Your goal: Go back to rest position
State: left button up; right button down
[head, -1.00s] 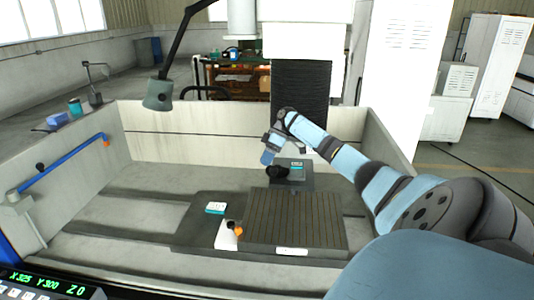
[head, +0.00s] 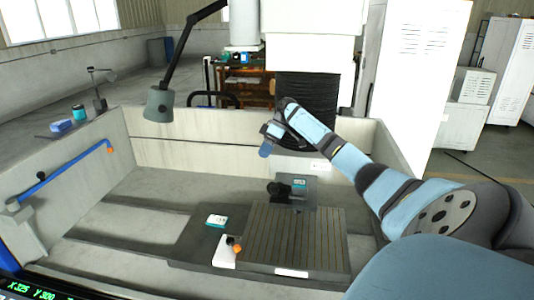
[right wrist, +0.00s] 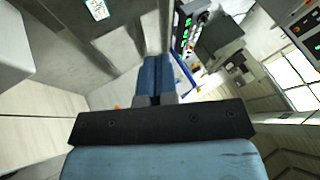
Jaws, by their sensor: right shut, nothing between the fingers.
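My right gripper (head: 265,150) hangs in the air over the back of the machine tank (head: 200,153), with its blue fingers pointing down. It is above and apart from a small dark device with a teal label (head: 299,184). In the right wrist view its two blue fingers (right wrist: 158,75) lie together with nothing between them. My right arm reaches in from the lower right. My left gripper is not in view.
A lamp (head: 159,104) hangs at the left. A blue pipe (head: 65,172) runs along the left wall. The dark machine column (head: 306,100) stands behind the gripper.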

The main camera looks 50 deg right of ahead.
dwell(0.6)
